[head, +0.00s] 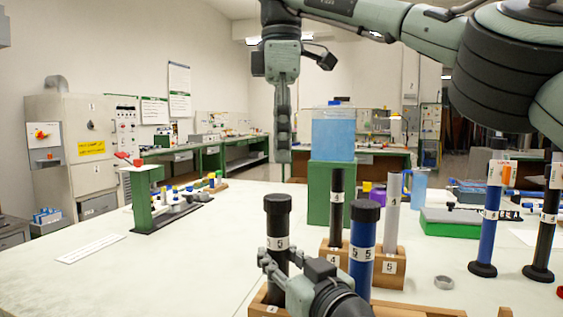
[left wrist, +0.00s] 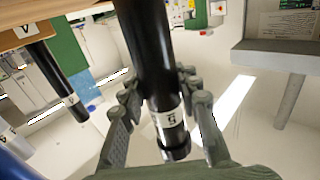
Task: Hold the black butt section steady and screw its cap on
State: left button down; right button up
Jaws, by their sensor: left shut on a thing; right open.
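The black butt section (head: 277,262), with a white band marked 5, stands upright in a wooden block (head: 258,303) at the front of the table. A wider black cap (head: 278,203) sits at its top; how tightly it is seated cannot be told. My right gripper (head: 283,130) is open and empty, hanging fingers down above and behind the section.
A blue capped section (head: 363,250) stands close to the right. A thin black rod (head: 337,210) and a grey rod (head: 391,215) stand in a wooden block (head: 392,265) behind it. A green stand (head: 322,185) bears a blue container (head: 333,135).

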jog(key=shift+r, duration=0.15)
pick_arm(q)
jog(key=c, duration=1)
grip_release()
jog(key=v, duration=1.2)
jog(key=shift+a, duration=0.1)
